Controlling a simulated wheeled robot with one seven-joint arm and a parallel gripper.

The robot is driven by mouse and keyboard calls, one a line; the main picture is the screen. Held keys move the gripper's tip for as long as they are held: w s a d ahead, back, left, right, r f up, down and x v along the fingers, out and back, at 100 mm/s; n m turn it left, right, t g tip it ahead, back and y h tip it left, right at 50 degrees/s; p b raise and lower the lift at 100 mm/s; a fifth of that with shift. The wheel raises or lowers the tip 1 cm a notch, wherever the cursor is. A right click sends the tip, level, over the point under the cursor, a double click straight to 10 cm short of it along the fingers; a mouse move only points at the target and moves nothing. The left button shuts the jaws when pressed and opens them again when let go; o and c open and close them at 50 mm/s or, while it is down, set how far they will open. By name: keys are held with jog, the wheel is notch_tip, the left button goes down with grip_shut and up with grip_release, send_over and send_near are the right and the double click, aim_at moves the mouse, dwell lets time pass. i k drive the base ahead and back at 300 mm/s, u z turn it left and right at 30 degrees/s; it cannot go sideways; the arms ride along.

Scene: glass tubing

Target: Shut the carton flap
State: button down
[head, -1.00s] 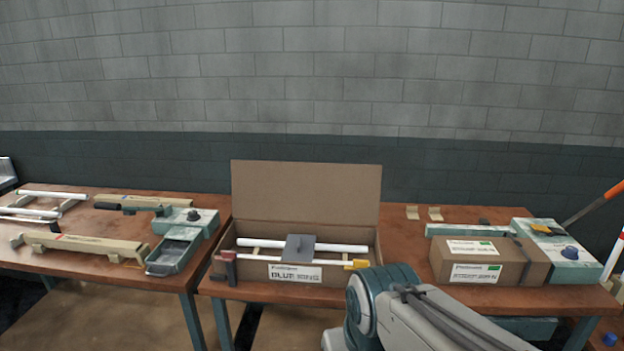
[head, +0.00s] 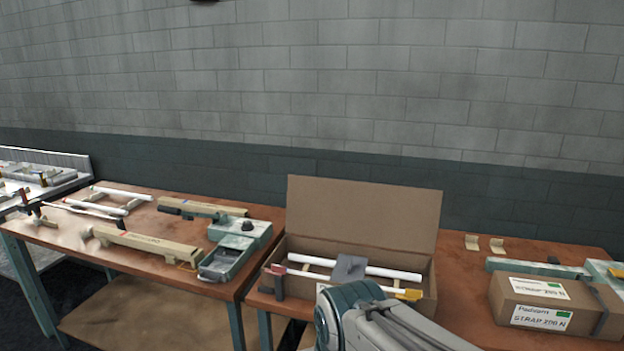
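The open carton (head: 428,305) stands on the middle table, and its tall brown flap (head: 364,212) rises upright at the back. White glass tubes (head: 370,266) lie across the inside, with a grey plate-like piece (head: 348,268) over them. My arm covers part of the carton's front right. My gripper is not visible in the head view.
A closed strapped carton (head: 545,306) sits to the right on the same table. The left table holds a green tray unit (head: 228,262), a tan holder (head: 145,244) and white tubes on stands (head: 122,192). Small tan brackets (head: 484,243) lie behind the closed carton.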

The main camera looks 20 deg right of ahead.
aim_at(403, 217)
jog(key=u, duration=0.2)
jog(key=i, duration=0.7)
jog(key=z, duration=0.65)
jog(key=i, duration=0.7)
jog(key=z, duration=0.7)
